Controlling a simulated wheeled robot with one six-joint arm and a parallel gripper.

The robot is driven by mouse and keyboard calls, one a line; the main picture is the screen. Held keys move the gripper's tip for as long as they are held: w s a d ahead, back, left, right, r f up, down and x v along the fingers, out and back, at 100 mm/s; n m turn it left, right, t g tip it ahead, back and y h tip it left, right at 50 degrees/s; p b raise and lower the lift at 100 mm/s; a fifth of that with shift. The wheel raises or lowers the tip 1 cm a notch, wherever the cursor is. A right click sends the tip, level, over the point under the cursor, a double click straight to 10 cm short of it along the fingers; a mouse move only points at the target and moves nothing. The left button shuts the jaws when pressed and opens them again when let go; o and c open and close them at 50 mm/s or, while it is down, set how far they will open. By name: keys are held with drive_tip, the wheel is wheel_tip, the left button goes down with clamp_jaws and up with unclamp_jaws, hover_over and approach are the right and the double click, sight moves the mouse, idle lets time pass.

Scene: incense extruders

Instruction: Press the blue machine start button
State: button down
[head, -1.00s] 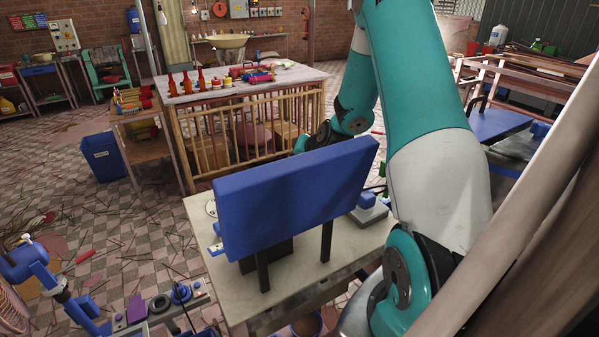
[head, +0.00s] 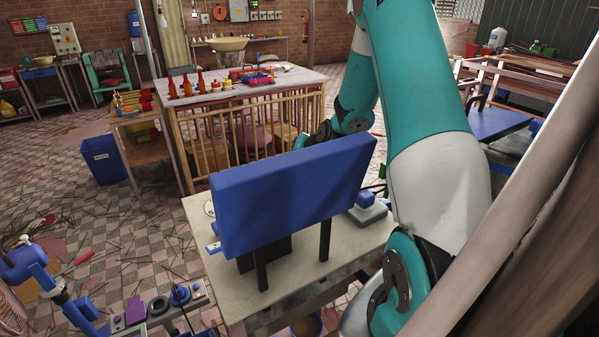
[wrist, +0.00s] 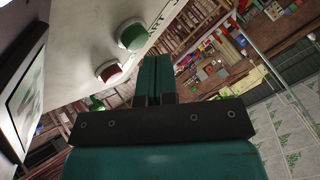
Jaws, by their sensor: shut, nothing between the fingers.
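The blue machine (head: 295,195) stands on a pale table, and its broad blue back faces the head camera. In the wrist view, a light panel carries a round green button (wrist: 133,34) and a round red button (wrist: 112,72). My gripper (wrist: 156,58) is shut and empty, its teal fingertips just below and right of the green button and right of the red one. I cannot tell whether the tips touch the panel. In the head view, the machine hides my gripper and the buttons.
The pale table (head: 300,272) is under the machine. A dark-framed screen (wrist: 25,90) is at the left of the wrist view. A grey-and-blue device (head: 367,208) sits at the table's right. A slatted table (head: 250,88) with bottles stands behind. A blue bin (head: 103,159) is at the left.

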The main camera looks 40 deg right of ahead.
drive_tip(key=shift+s+a+f, duration=0.1)
drive_tip(key=shift+s+f, duration=0.1)
drive_tip(key=shift+f, duration=0.4)
drive_tip(key=shift+s+a+f, duration=0.1)
drive_tip(key=shift+s+f, duration=0.1)
drive_tip(key=shift+f, duration=0.4)
drive_tip(key=shift+r+g, duration=0.1)
drive_tip(key=shift+g, duration=0.2)
drive_tip(key=shift+w+r+p, duration=0.25)
drive_tip(key=shift+r+p, duration=0.2)
drive_tip(key=shift+r, duration=0.25)
drive_tip(key=shift+w+d+r+p, duration=0.15)
drive_tip(key=shift+r+p, duration=1.1)
drive_tip(key=shift+r, duration=0.7)
drive_tip(key=shift+r, duration=0.2)
